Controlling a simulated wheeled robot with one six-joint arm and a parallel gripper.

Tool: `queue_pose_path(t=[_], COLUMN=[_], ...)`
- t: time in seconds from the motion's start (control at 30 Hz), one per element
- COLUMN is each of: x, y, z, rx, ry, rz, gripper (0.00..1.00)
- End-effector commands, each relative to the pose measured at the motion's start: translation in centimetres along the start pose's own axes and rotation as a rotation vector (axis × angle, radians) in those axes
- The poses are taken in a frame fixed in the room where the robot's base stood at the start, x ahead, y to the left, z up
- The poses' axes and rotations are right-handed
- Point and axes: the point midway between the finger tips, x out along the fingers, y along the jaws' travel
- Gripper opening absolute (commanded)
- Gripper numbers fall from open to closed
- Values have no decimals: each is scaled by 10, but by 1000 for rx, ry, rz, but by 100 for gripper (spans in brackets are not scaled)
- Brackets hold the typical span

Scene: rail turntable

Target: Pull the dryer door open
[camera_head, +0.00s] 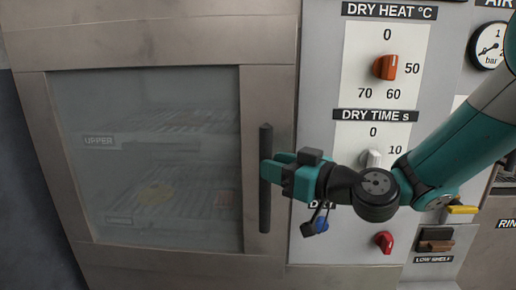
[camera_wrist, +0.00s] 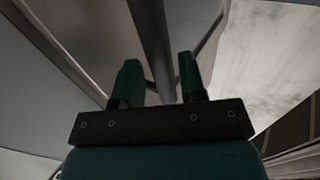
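The dryer door (camera_head: 150,255) is a grey metal frame around a large glass pane, and it looks closed. Its handle (camera_head: 265,215) is a dark upright bar on the door's right side. My gripper (camera_head: 271,169), with teal fingers, comes from the right and is at the handle's middle, hiding part of it. In the wrist view, the handle (camera_wrist: 153,40) runs between the two fingers of my gripper (camera_wrist: 157,72). The fingers stand apart, with a small gap beside the bar. Contact with the bar is not clear to see.
Right of the door is a panel with an orange heat knob (camera_head: 385,67), a grey time knob (camera_head: 370,158), a blue knob (camera_head: 320,225) and a red knob (camera_head: 384,241), close to my arm. A gauge (camera_head: 488,46) is at the upper right. Shelves show dimly behind the glass.

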Motion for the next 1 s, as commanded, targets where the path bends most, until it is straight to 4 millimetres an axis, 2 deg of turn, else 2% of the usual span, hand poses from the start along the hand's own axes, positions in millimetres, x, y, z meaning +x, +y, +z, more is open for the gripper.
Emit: queue_pose_path(t=[0.1,0.3,0.63,0.67,0.8,0.83,1.0], x=[22,42,46,46,45,45,46], y=[-2,0,0,0,0,0,-2], z=[-4,-1,0,0,0,0,0], rx=[0,-1,0,0,0,0,1], ry=[1,0,0,0,0,0,-1], rz=[-3,-1,0,0,0,0,0], gripper=[38,38,38,35,3,0,0])
